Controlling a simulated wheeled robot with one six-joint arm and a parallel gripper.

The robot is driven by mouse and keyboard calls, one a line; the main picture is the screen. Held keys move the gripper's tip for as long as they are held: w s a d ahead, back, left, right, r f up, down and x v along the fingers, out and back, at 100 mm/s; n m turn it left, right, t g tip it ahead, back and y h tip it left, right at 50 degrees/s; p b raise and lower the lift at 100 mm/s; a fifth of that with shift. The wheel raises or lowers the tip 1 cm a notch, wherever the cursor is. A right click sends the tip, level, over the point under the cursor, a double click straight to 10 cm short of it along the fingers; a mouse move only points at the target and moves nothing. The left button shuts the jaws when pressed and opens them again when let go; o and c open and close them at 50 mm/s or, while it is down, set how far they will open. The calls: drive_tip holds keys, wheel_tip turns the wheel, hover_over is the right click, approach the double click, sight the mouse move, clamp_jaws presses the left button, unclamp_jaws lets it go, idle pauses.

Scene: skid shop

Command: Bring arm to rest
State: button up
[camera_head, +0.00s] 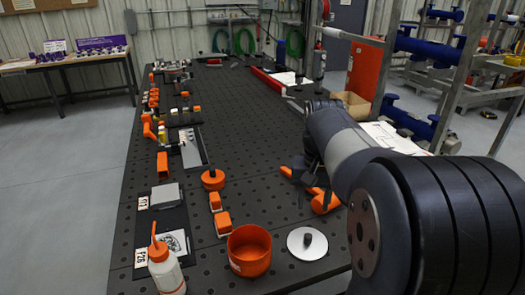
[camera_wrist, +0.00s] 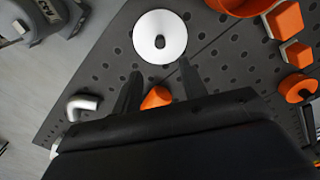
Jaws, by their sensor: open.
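My arm reaches over the right side of a dark perforated table (camera_head: 245,135) in the head view. My gripper (camera_head: 303,172) is low over the table there, partly hidden by the arm. In the wrist view my gripper (camera_wrist: 160,86) has its two dark fingers apart. An orange part (camera_wrist: 157,98) shows between them, partly covered by the gripper body; I cannot tell whether it touches. An orange part (camera_head: 325,201) also lies beside the gripper in the head view. A white disc with a dark knob (camera_wrist: 172,36) lies beyond the fingertips.
An orange bowl (camera_head: 249,262), orange blocks (camera_head: 223,226) and an orange knobbed round part (camera_head: 213,182) stand left of the gripper. A squeeze bottle (camera_head: 165,275) is at the front left. A silver elbow (camera_wrist: 84,103) shows in the wrist view. A metal rack (camera_head: 465,70) stands at right.

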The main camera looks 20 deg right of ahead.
sight(308, 236)
wheel_tip(308, 236, down, 11)
drive_tip(key=shift+s+f+b, duration=0.1)
drive_tip(key=shift+f+b, duration=0.05)
drive_tip(key=shift+b, duration=0.3)
drive_tip(key=shift+r, duration=1.8)
drive_tip(key=shift+f, duration=0.1)
